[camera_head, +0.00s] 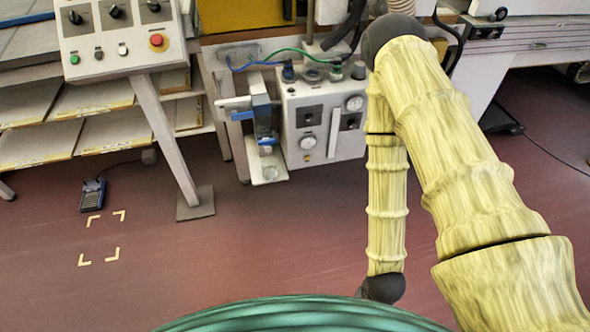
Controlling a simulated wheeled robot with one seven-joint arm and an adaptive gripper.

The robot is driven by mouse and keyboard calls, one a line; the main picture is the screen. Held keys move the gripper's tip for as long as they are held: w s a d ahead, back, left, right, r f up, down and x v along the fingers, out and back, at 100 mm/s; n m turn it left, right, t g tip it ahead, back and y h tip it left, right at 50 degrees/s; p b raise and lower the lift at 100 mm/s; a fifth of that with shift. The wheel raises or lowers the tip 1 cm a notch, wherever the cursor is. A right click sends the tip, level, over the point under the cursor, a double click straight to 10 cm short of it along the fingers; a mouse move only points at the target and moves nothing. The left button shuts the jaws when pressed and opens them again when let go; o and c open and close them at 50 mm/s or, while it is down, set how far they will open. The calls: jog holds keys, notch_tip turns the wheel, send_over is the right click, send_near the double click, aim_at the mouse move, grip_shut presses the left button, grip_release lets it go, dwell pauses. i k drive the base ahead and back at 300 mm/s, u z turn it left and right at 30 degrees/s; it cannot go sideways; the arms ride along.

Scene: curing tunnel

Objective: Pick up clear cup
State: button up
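My arm, in a pale yellow ribbed cover, rises from the lower right to a dark joint at the top and then comes down to a dark rounded joint near the bottom middle. My gripper's fingers do not show. The area beyond that lower joint is hidden by a green rounded shape at the bottom edge.
A control panel (118,38) on slanted legs stands upper left, beside shelves (105,100). A white box with gauges (322,125) stands behind my arm. The floor at centre-left is clear.

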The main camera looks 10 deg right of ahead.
aim_at(269, 165)
jog(key=u, duration=1.9)
jog(key=i, duration=2.4)
jog(key=z, duration=2.45)
